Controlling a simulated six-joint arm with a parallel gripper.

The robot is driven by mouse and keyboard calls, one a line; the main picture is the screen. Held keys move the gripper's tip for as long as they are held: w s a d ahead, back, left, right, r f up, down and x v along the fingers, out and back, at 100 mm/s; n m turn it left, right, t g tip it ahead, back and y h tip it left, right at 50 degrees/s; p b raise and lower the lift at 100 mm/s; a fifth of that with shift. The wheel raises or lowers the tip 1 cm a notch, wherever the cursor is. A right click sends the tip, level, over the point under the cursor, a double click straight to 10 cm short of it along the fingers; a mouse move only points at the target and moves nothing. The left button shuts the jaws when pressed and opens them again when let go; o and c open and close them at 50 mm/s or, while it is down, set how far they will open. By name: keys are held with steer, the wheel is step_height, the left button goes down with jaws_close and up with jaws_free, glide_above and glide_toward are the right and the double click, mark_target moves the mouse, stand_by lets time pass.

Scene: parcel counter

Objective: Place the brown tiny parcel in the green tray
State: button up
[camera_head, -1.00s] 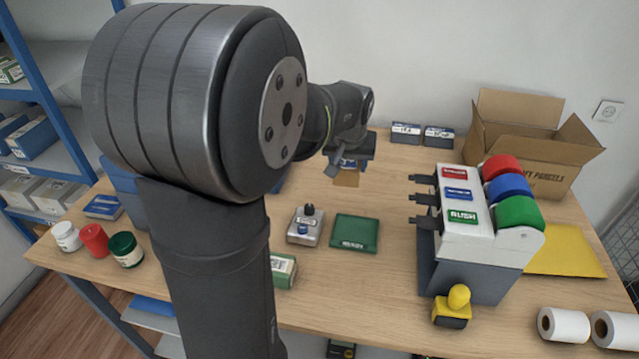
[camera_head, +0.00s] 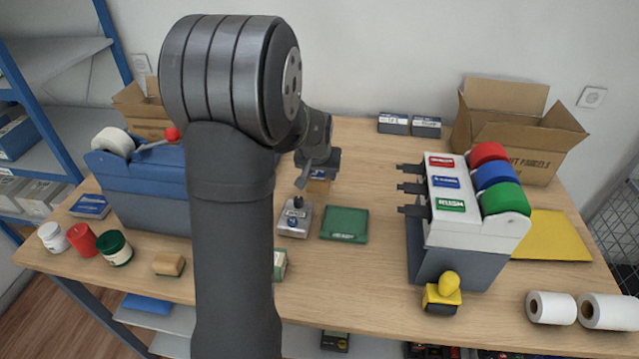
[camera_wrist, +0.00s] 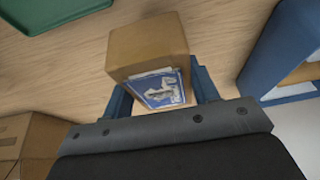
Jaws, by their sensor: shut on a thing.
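My gripper (camera_head: 320,172) is shut on a small brown box-shaped parcel. The parcel (camera_head: 318,187) shows just below the jaws in the head view. In the wrist view the parcel (camera_wrist: 147,48) sits between the two blue fingers, with a blue and white label on one face. The green tray (camera_head: 344,224) lies flat on the counter, in front of the parcel and a little to its right in the head view. A corner of it shows at the top left of the wrist view (camera_wrist: 50,15). The parcel is apart from the tray.
A grey device (camera_head: 296,218) with a black knob stands left of the tray. The label dispenser (camera_head: 467,230) with coloured rolls stands to the right. A blue tape dispenser (camera_head: 140,190) is at the left. The counter between tray and dispenser is clear.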

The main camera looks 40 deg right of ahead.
steer(key=shift+f, duration=2)
steer(key=shift+f, duration=0.1)
steer(key=o, duration=1.1)
steer(key=shift+f, duration=0.1)
steer(key=shift+o, duration=0.4)
steer(key=v, duration=1.2)
steer(key=shift+r, duration=0.2)
